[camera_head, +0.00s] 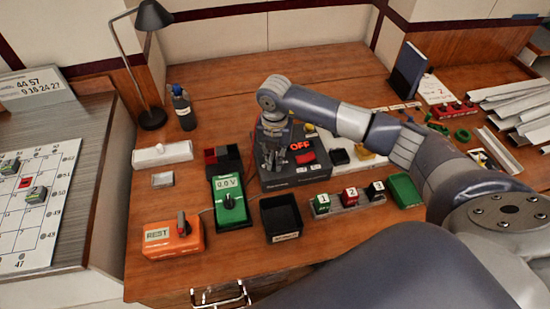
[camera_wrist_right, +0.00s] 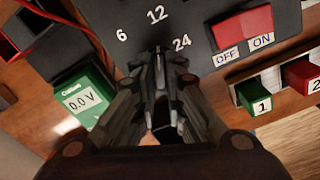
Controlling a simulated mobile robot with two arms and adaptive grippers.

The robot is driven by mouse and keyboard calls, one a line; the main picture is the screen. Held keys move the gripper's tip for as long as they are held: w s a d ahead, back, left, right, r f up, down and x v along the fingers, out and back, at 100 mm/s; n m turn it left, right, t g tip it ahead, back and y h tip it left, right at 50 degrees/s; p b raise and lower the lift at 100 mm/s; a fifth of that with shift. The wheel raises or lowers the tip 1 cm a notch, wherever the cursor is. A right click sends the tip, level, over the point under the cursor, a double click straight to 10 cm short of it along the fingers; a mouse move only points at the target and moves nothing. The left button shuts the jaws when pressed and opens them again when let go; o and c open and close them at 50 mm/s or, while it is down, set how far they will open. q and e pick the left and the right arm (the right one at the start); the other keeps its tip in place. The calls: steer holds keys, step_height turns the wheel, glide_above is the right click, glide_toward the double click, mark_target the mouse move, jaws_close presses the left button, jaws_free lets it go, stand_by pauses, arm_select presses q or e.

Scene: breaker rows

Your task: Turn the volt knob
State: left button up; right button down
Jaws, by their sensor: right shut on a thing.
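The dark power supply box (camera_head: 292,183) stands in the middle of the desk, with a lit red OFF sign above a red switch (camera_head: 305,157). In the right wrist view its panel (camera_wrist_right: 207,22) has a dial marked 6, 12 and 24. My right gripper (camera_head: 272,160) points down over the dial at the left of the box. In the right wrist view the gripper (camera_wrist_right: 160,62) is shut at the centre of these marks, on the volt knob. The knob is almost wholly hidden by the fingers, so its pointing direction cannot be told. My left gripper is not in view.
A green meter (camera_head: 233,212) reading 0.0 V and an orange REST box (camera_head: 172,244) stand left of the supply. A black tray (camera_head: 281,217) and numbered blocks (camera_head: 349,195) lie in front. My right arm spans the desk's right side. A lamp (camera_head: 152,117) stands back left.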

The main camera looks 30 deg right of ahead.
steer(key=shift+r, duration=0.1)
stand_by(0.4)
steer(key=c, duration=1.7)
jaws_free()
steer(key=shift+o, duration=0.2)
step_height(320, 180, up, 12)
